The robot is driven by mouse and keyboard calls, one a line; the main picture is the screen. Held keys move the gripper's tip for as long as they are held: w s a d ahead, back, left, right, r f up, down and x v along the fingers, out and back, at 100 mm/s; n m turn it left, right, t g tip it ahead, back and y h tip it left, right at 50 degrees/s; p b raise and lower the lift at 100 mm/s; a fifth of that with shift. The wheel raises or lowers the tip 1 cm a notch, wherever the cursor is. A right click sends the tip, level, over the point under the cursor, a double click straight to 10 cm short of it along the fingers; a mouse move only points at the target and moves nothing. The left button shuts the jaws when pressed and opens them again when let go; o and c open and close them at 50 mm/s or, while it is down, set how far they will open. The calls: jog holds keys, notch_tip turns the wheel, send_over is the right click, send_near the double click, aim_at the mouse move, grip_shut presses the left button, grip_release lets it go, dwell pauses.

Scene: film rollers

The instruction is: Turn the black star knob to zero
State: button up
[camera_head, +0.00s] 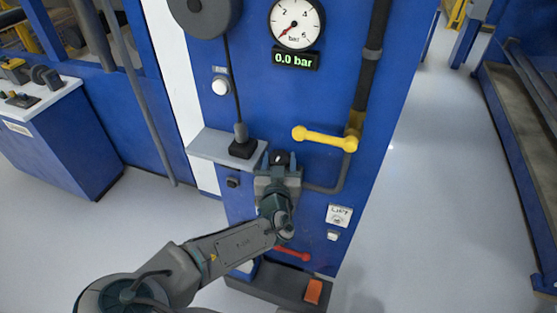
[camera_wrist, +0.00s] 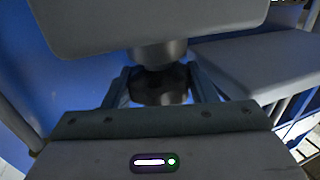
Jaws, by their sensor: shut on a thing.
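The black star knob (camera_head: 281,158) is on the front of the blue panel, mostly hidden behind my gripper in the head view. In the wrist view the dark knob (camera_wrist: 163,88) sits between the two fingers. My gripper (camera_head: 281,163) is shut on the knob, one finger on each side; it also shows in the wrist view (camera_wrist: 162,92). The round gauge (camera_head: 297,23) above has its red needle toward the lower left, and the display (camera_head: 296,59) under it reads 0.0 bar.
A yellow lever handle (camera_head: 325,138) sticks out just above right of my gripper. A grey shelf (camera_head: 212,147) with a black corded device (camera_head: 242,148) is on the left. A red lever (camera_head: 291,253) and a dark tray (camera_head: 262,287) are below. Open floor lies to the right.

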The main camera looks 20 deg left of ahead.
jog(key=shift+y, duration=0.3)
jog(key=o, duration=0.7)
